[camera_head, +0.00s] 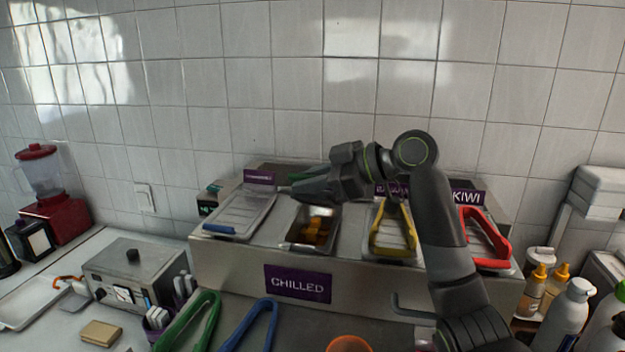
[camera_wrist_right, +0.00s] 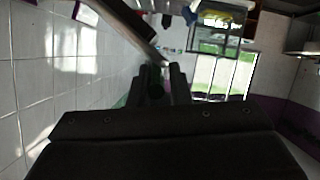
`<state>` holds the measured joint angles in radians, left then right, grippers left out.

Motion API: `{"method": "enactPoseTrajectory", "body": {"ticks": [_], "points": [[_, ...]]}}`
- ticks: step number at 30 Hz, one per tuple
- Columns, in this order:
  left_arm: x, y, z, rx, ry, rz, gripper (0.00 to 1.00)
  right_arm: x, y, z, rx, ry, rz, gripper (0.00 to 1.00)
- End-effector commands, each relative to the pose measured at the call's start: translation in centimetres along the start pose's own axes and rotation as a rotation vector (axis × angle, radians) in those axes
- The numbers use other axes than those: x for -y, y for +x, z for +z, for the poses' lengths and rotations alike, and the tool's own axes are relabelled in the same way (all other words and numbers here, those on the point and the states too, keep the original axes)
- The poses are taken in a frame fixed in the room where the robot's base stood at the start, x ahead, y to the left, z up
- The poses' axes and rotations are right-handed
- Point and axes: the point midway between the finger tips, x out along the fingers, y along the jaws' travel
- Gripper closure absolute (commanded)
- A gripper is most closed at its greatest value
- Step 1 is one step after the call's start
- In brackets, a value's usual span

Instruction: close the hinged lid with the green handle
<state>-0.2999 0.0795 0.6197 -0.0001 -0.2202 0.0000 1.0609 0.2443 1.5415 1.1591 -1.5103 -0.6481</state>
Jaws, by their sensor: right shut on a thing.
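The green handle (camera_head: 306,174) shows only as a small strip behind my right gripper, at the back of the second bay of the chilled counter. Its lid is raised, and my arm hides most of it. The steel pan (camera_head: 293,237) below is uncovered and holds orange pieces (camera_head: 316,232). My right gripper (camera_head: 284,190) reaches leftward above the back of this pan and is shut on the green handle; the contact itself is hard to see. In the right wrist view, the fingers (camera_wrist_right: 157,82) are close together with a bit of green beside them. My left gripper is not in view.
Shut lids with a blue handle (camera_head: 219,229), a yellow handle (camera_head: 411,228) and a red handle (camera_head: 501,250) cover other bays. Green tongs (camera_head: 211,318) and blue tongs (camera_head: 249,322) lie in front. A tiled wall (camera_head: 300,80) stands close behind. Bottles (camera_head: 567,310) stand at right.

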Motion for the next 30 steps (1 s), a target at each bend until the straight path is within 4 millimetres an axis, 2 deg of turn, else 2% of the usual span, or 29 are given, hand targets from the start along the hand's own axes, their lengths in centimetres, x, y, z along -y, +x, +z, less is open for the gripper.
{"method": "enactPoseTrajectory", "body": {"ticks": [1, 9, 27, 28, 30], "points": [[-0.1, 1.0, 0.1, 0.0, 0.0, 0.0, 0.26, 0.6, 0.3, 0.8, -0.002, -0.003, 0.004, 1.0], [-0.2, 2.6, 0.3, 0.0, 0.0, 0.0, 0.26, 2.3, 0.9, 2.1, -0.002, 0.001, 0.002, 1.0], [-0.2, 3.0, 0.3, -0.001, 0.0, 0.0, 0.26, 2.8, 1.1, 2.5, 0.001, 0.004, -0.001, 1.0], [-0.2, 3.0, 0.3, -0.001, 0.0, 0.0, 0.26, 2.8, 1.1, 2.5, 0.001, 0.004, -0.001, 0.86], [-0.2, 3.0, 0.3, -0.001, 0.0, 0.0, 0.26, 2.8, 1.1, 2.5, 0.001, 0.004, -0.001, 0.77]]}}
